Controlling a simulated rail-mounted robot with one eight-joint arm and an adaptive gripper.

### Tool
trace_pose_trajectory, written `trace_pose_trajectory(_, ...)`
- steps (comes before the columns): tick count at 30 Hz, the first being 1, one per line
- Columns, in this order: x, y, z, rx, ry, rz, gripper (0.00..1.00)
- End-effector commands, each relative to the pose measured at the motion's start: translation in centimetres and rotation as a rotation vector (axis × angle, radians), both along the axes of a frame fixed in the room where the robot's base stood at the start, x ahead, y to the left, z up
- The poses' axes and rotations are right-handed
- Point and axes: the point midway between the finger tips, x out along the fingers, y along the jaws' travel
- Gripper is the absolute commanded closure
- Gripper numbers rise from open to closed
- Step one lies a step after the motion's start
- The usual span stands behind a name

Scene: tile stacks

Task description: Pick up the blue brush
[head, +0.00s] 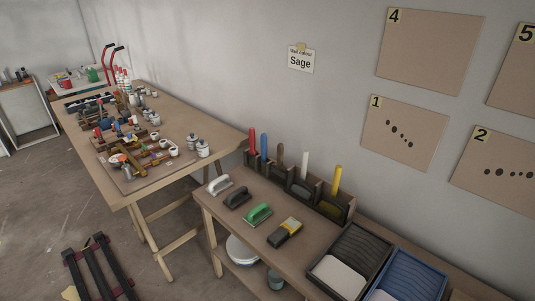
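A brush with a blue handle (264,145) stands upright in a dark compartment holder (322,208) at the back of the near bench, against the wall. It is second from the left, between a red-handled brush (252,140) and a brown-handled one (280,154). Only its handle shows clearly; its lower part is hidden in the holder. My gripper is not in view.
A white-handled brush (305,164) and a yellow-handled brush (337,178) stand farther right. Several hand tools, including a green one (257,215), lie in front of the holder. A black tray (370,243) and a blue tray (430,271) are at right. A cluttered workbench (185,119) stands left.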

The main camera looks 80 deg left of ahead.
Motion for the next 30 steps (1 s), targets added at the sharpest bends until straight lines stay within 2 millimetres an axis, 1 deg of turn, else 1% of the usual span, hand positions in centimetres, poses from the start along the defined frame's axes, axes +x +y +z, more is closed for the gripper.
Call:
trace_pose_trajectory(14, 0.00, 0.00, 0.00, 0.000, 0.000, 0.000, 1.00)
trace_pose_trajectory(23, 0.00, 0.00, 0.00, 0.000, 0.000, 0.000, 0.61)
trace_pose_trajectory(30, 0.02, 0.01, 0.01, 0.000, 0.000, 0.000, 0.60)
